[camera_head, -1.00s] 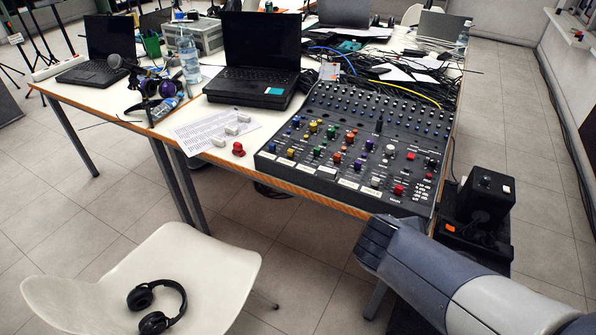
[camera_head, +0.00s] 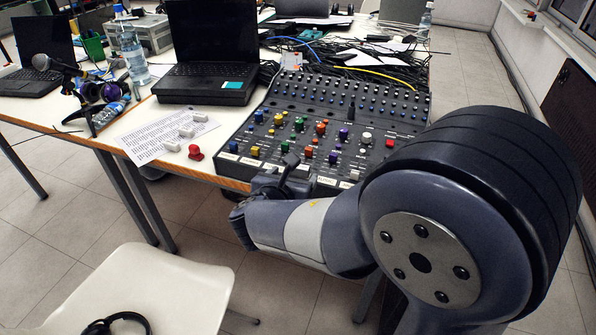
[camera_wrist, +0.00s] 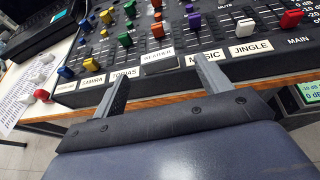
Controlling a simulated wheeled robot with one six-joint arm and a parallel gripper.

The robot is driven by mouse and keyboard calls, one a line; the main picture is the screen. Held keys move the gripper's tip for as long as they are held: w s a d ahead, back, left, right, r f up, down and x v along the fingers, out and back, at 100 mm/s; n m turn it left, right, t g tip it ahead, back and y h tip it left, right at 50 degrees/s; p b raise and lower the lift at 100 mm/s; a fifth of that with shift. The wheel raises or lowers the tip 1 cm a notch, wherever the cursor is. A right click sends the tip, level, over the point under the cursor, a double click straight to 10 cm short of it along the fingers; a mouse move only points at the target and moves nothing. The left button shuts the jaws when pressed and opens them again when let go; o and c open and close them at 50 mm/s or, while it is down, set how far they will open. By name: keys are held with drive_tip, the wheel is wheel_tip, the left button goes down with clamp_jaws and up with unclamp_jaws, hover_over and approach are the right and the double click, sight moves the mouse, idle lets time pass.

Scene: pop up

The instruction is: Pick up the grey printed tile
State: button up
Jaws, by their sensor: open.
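In the wrist view my gripper (camera_wrist: 162,73) is open, with one finger on each side of the grey tile and nothing held. The fingertips reach the console's front edge; I cannot tell whether they touch it. In the head view my gripper (camera_head: 281,177) is at the console's front edge and hides part of the label row, so the grey tile cannot be made out there.
White label tiles flank the grey one, "MUSIC" (camera_wrist: 204,59) on the right and "TOBIAS" (camera_wrist: 126,72) on the left. Coloured knobs stand behind. A red knob piece (camera_head: 195,152) and a printed sheet (camera_head: 160,137) lie left. A white chair (camera_head: 150,285) stands in front.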

sight(298, 169)
drive_tip(key=b+x, duration=0.1)
drive_tip(key=x, duration=0.4)
drive_tip(key=shift+w+a, duration=0.1)
drive_tip(key=shift+w, duration=0.1)
drive_tip(key=shift+c, duration=0.2)
drive_tip(key=c, duration=1)
